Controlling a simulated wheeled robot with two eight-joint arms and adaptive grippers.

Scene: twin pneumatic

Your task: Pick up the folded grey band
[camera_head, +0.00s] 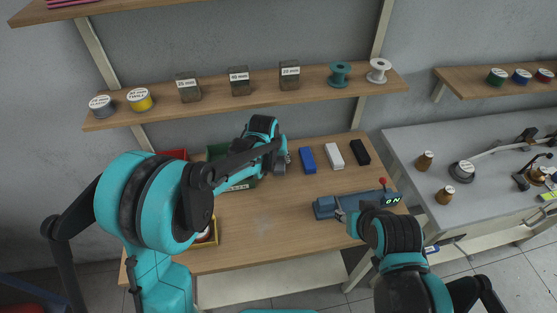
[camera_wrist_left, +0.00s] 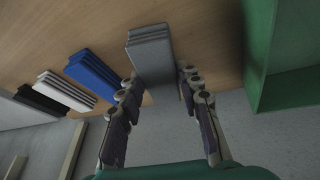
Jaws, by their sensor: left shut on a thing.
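The folded grey band (camera_wrist_left: 150,52) lies between the two fingers of my left gripper (camera_wrist_left: 160,90) in the left wrist view, its far end over the wooden bench top. The fingers are shut on its sides. In the head view my left gripper (camera_head: 282,158) is at the left end of a row of folded bands, and the grey band is mostly hidden by it. My right gripper (camera_head: 343,213) is at the blue device on the bench; its fingers are too small to tell open or shut.
Folded blue (camera_head: 307,160), white (camera_head: 333,154) and black (camera_head: 360,152) bands lie to the right. A green bin (camera_head: 217,152) stands close on the left. The blue device (camera_head: 330,205) has a lit display. A shelf (camera_head: 260,86) with spools and blocks runs above. The bench's middle is clear.

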